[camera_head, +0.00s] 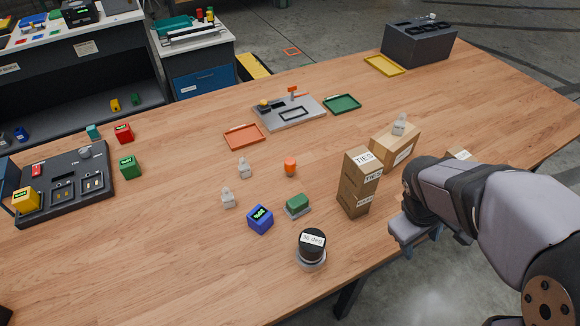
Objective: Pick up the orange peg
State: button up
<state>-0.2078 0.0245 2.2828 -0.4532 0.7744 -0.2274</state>
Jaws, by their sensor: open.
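A short orange peg (290,167) with a rounded look stands on the wooden table, near the middle of the view. Nothing touches it, and there is bare wood around it. My gripper (412,242) is at the table's front edge on the right, partly hidden by my own wrist. It is open, holds nothing visible, and is well apart from the peg, to its right and nearer the camera.
Brown cartons (360,182) marked TIES stand between my gripper and the peg. A green block (297,204), a blue cube (260,219) and a black-topped cylinder (311,246) stand nearer the camera. An orange tray (244,137) and a grey fixture (305,116) lie behind.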

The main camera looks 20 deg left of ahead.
jog(key=w+a+r+n+t+h, duration=0.1)
jog(key=w+a+r+n+t, duration=0.3)
jog(key=w+a+r+n, duration=0.45)
jog(key=w+a+r+n+t+h, duration=0.1)
jog(key=w+a+r+n+t, duration=0.35)
jog(key=w, duration=0.65)
jog(key=n+t+y+b, duration=0.3)
jog(key=n+y+b, duration=0.1)
jog(key=n, duration=0.9)
send_near(287, 166)
jog(key=x, duration=0.4)
jog(key=shift+w+a+f, duration=0.1)
jog(key=shift+w+a, duration=0.05)
jog(key=shift+d+r+p+x, duration=0.15)
jog(key=shift+p+x, duration=0.45)
jog(key=shift+x, duration=1.05)
jog(key=shift+d+r+p+x, duration=0.15)
jog(key=shift+p+x, duration=0.4)
jog(key=shift+x, duration=1.05)
jog(key=shift+w+f, duration=0.35)
jog(key=shift+w, duration=0.05)
jog(key=c, duration=1.2)
